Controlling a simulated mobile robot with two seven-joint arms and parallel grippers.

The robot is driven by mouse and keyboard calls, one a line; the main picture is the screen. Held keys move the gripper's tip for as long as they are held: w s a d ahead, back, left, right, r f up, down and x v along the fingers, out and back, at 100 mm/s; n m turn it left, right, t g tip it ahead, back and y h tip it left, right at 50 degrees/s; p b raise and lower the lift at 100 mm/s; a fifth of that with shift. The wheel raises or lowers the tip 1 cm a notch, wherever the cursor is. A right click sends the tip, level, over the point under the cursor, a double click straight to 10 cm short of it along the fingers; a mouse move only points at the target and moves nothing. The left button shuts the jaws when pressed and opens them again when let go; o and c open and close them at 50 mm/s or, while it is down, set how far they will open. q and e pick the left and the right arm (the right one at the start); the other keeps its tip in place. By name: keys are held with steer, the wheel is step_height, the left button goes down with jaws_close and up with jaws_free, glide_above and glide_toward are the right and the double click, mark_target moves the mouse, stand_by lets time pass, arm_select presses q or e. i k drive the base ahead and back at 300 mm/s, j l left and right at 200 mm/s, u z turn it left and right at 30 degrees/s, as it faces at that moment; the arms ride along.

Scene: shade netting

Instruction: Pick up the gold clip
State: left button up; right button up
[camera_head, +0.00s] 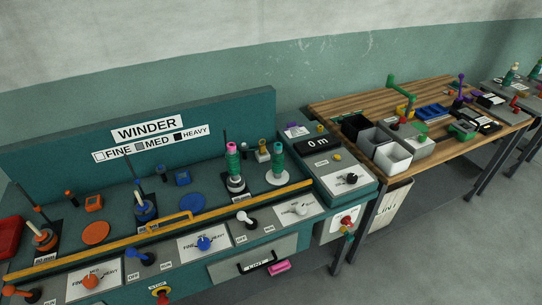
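I cannot tell for sure which thing is the gold clip. A small gold-yellow piece (263,147) stands on the winder deck between the pink-topped green spool (233,165) and the other green spool (278,163). All are too small to make out in detail. Neither of my grippers shows in this view.
The teal winder (250,110) has a yellow bar (110,247) along its front and several spools and knobs. The wooden bench (350,105) at right holds black, grey and white bins (393,158) and several tools. Grey floor (480,240) is clear at lower right.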

mark_target(262, 147)
steer(key=i+l, duration=0.25)
steer(key=i+l+u, duration=0.1)
steer(key=i+l, duration=0.15)
steer(key=l, duration=0.2)
steer(key=i+l, duration=0.25)
steer(key=l, duration=0.15)
